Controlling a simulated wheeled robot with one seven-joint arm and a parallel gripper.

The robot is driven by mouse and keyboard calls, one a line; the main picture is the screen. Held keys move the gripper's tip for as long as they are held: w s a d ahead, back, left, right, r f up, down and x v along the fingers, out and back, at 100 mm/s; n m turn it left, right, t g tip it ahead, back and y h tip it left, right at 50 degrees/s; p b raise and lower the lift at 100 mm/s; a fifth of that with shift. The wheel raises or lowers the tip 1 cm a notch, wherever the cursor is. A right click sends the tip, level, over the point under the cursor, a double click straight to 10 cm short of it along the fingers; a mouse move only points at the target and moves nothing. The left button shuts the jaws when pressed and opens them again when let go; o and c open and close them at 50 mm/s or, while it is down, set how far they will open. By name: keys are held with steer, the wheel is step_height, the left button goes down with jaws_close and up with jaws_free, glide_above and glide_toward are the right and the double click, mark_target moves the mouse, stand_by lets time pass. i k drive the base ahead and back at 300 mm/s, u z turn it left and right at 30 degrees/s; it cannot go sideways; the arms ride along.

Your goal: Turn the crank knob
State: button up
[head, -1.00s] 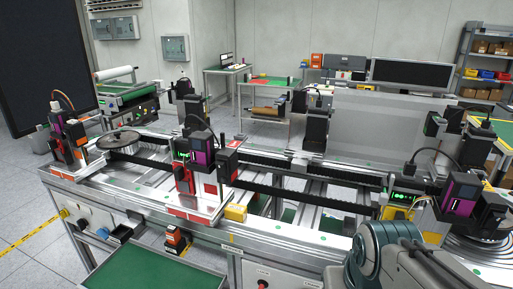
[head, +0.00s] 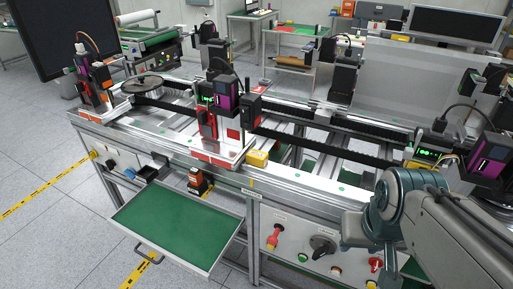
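A dark round knob with a protruding grip (head: 321,246), which looks like the crank knob, sits on the light front panel (head: 345,268) of the machine frame, low and right of centre in the head view. My grey arm enters from the lower right, and its links stand in front of the panel to the right of the knob. The knob is unobstructed. I cannot make out my gripper's fingers; the end of the arm is hidden or out of the picture.
A red handle (head: 273,237), a green button (head: 303,257) and a red-yellow switch (head: 376,265) share the panel. An open drawer with a green top (head: 175,225) juts out to the left. Machine units and rails stand above. Grey floor is free at the lower left.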

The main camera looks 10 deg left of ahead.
mark_target(322, 245)
steer(key=u, duration=0.5)
steer(key=k, duration=1.15)
steer(key=u, duration=0.4)
steer(key=i, duration=0.65)
steer(key=u, duration=0.15)
